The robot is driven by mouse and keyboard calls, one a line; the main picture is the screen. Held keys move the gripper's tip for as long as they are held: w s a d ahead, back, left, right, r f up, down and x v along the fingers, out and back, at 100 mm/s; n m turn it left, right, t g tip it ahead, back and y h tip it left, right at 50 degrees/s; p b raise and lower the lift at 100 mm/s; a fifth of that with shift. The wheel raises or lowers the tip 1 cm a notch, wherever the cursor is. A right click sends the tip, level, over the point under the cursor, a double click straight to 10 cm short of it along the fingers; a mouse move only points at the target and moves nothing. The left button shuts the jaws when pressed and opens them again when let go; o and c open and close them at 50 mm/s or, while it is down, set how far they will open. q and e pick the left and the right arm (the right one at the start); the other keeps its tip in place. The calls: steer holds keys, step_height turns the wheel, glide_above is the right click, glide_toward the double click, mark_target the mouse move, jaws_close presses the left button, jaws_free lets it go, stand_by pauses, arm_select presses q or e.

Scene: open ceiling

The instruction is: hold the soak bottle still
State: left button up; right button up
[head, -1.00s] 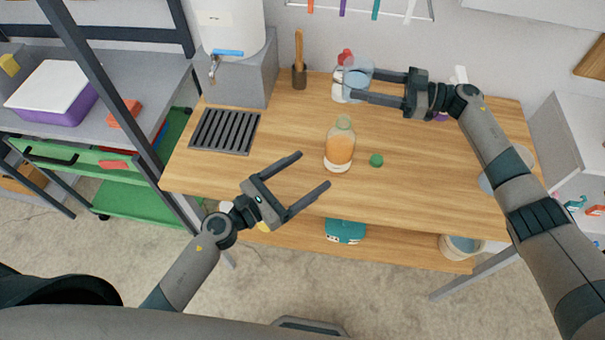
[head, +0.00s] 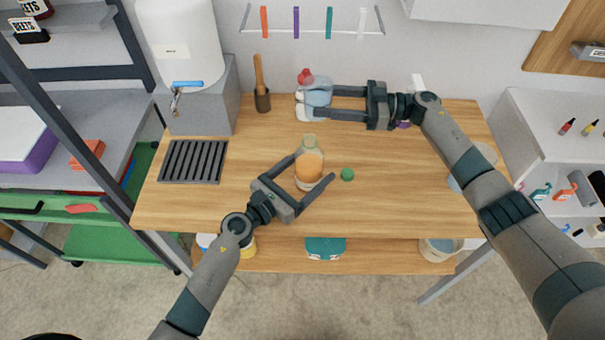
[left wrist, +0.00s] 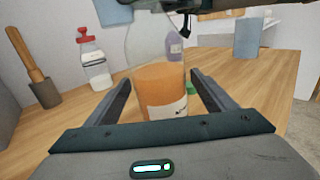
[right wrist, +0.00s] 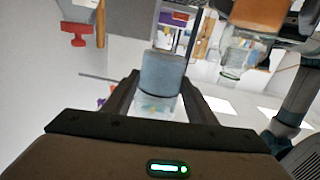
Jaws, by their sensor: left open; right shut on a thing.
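The soak bottle, a clear bottle with orange liquid (head: 309,165), stands upright and uncapped on the wooden table. My left gripper (head: 312,170) is open, with a finger on either side of the bottle. In the left wrist view the bottle (left wrist: 160,92) stands between the fingers, and contact cannot be told. My right gripper (head: 331,101) is shut on a pale blue cup (head: 318,93) at the back of the table. The cup also shows between the fingers in the right wrist view (right wrist: 162,75).
A green cap (head: 347,174) lies right of the bottle. A red-topped bottle (left wrist: 94,60) stands at the back, beside a mortar-like holder (head: 262,100). A dark drain grille (head: 194,161) and a white water tank (head: 180,40) are at left. The right front of the table is clear.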

arm_select(q)
steer(key=shift+d, duration=0.1)
steer(key=shift+c, duration=0.7)
steer(key=c, duration=1.3)
arm_select(e)
steer(key=shift+f, duration=1.45)
